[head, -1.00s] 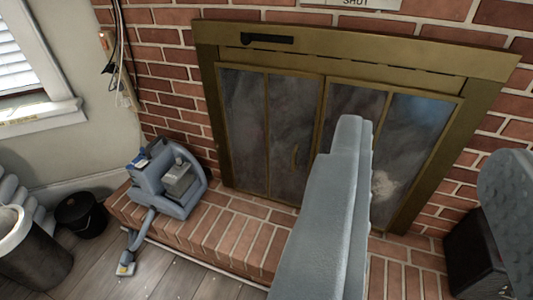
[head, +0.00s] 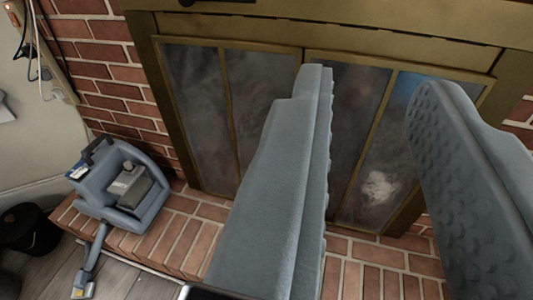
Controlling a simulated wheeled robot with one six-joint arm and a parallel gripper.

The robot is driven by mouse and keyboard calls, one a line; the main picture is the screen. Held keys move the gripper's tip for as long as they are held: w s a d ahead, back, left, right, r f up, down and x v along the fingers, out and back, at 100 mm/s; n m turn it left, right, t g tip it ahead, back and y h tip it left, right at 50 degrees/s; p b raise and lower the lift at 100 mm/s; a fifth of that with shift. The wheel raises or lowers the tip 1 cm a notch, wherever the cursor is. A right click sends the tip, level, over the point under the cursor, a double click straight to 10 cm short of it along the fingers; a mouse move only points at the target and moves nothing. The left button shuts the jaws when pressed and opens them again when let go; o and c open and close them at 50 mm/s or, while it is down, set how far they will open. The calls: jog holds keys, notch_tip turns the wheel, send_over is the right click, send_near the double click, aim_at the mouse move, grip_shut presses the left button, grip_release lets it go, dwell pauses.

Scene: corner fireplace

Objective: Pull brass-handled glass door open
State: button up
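The fireplace has glass doors in a brass-coloured frame (head: 400,30). The left glass door (head: 245,90) has two sooty panes split by a thin brass bar. The right glass door (head: 350,100) is much the same, with a pale smudge low on it. Both doors look closed. My gripper (head: 372,88) is open and empty, its two grey textured fingers wide apart in front of the right door. The left finger covers the seam between the doors and part of the left door. No door handle shows; the left finger may hide it.
A blue-grey vacuum-like machine (head: 120,190) stands on the brick hearth (head: 185,235) at the left, its hose reaching the floor. A black bin (head: 28,230) is at the far left. Brick wall (head: 100,60) flanks the frame.

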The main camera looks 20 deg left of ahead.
jog(key=w+a+f+y, duration=0.1)
jog(key=w+a+f, duration=0.2)
jog(key=w+f, duration=0.7)
jog(key=w+a+f, duration=0.3)
jog(key=w+f, duration=0.4)
jog(key=f, duration=0.4)
jog(key=w+a+f+n+y, duration=0.1)
jog(key=w+a+f, duration=0.1)
jog(key=f, duration=1.1)
jog(key=w+a+f+n, duration=0.1)
jog(key=a+f, duration=0.2)
jog(key=f, duration=0.9)
jog(key=w+a, duration=0.1)
jog(key=w, duration=0.4)
jog(key=w+a, duration=0.1)
jog(key=w, duration=0.5)
jog(key=w+a, duration=0.1)
jog(key=w, duration=0.5)
jog(key=shift+w, duration=0.1)
grip_shut()
